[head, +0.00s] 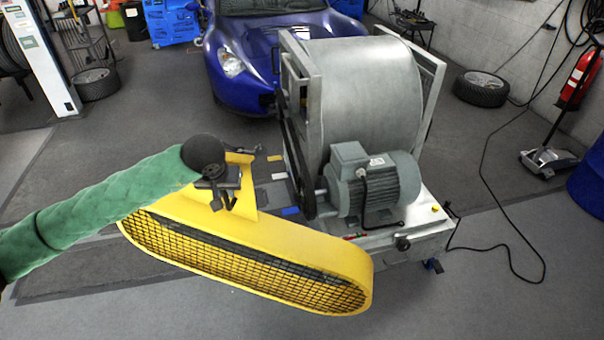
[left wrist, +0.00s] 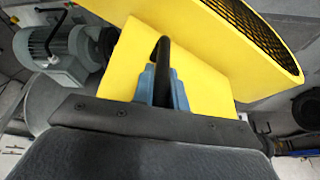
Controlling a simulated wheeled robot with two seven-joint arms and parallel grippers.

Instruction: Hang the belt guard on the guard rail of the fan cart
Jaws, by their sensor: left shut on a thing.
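The belt guard (head: 300,255) is a long yellow rounded cover with dark mesh on its face. It hangs in the air in front of the fan cart (head: 410,232). My left gripper (head: 218,190) is shut on the guard at its upper bracket. The left wrist view shows the gripper (left wrist: 163,85) against the yellow bracket plate (left wrist: 205,75), around a black bar (left wrist: 164,55). The cart carries a large grey fan housing (head: 370,95) and a grey motor (head: 375,185) with a dark belt on its left. I cannot clearly make out the guard rail. My right gripper is not in view.
A blue car (head: 240,65) stands behind the cart. A black cable (head: 500,215) runs on the floor at right, near a fire extinguisher (head: 580,78) and a loose tire (head: 482,88). The floor left of the cart is mostly clear.

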